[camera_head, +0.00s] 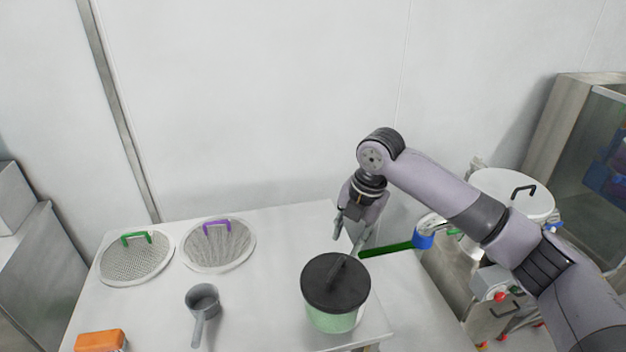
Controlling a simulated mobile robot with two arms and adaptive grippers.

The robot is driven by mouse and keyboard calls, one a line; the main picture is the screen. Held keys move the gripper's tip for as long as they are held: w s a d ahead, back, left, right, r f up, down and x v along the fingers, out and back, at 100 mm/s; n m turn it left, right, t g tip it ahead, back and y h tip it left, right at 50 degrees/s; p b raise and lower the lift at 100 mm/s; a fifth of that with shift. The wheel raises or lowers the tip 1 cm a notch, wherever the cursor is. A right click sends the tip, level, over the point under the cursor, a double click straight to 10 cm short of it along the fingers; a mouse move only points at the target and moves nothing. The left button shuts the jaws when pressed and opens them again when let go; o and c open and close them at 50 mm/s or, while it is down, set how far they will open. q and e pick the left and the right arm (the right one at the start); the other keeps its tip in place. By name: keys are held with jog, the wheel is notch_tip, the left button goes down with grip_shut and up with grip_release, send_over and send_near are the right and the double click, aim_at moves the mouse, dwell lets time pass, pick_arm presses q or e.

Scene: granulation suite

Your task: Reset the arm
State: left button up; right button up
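My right arm comes in from the right and its gripper (350,238) points down above the right part of the table. Its two fingers are spread apart, and I see nothing between them. Just below the fingertips stands a pale green container (334,320) with a dark round lid (330,284) that has a raised bar handle. Whether the fingertips touch the lid's far edge, I cannot tell. My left gripper is not in view.
The white table (260,290) holds a green-handled sieve (135,262), a purple-handled sieve (215,250), a grey scoop (202,302) and an orange block (100,340). A green bar (388,249) with a blue end shows right of the gripper. A steel machine (512,192) stands at right.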

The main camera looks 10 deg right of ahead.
jog(key=s+a+f+m+y, duration=0.2)
jog(key=s+a+f+m, duration=0.7)
jog(key=s+f, duration=0.45)
jog(key=s+d+f+m+t+h, duration=0.1)
jog(key=s+d+f+m+h, duration=0.1)
jog(key=s+d+m, duration=0.5)
jog(key=s+d+f+m+t+h, duration=0.1)
jog(key=s+d+f+m, duration=0.2)
jog(key=s+m, duration=0.7)
notch_tip(320, 180, down, 28)
jog(key=s+g+b, duration=0.1)
jog(key=s+b, duration=0.1)
jog(key=b, duration=0.1)
jog(key=s+d+f+n+g+b, duration=0.1)
jog(key=s+d+f+b, duration=0.2)
jog(key=s+f, duration=1.4)
notch_tip(320, 180, down, 3)
jog(key=shift+d+f+g+h, duration=0.15)
jog(key=shift+d+g+h, duration=0.1)
jog(key=shift+g+h, duration=0.05)
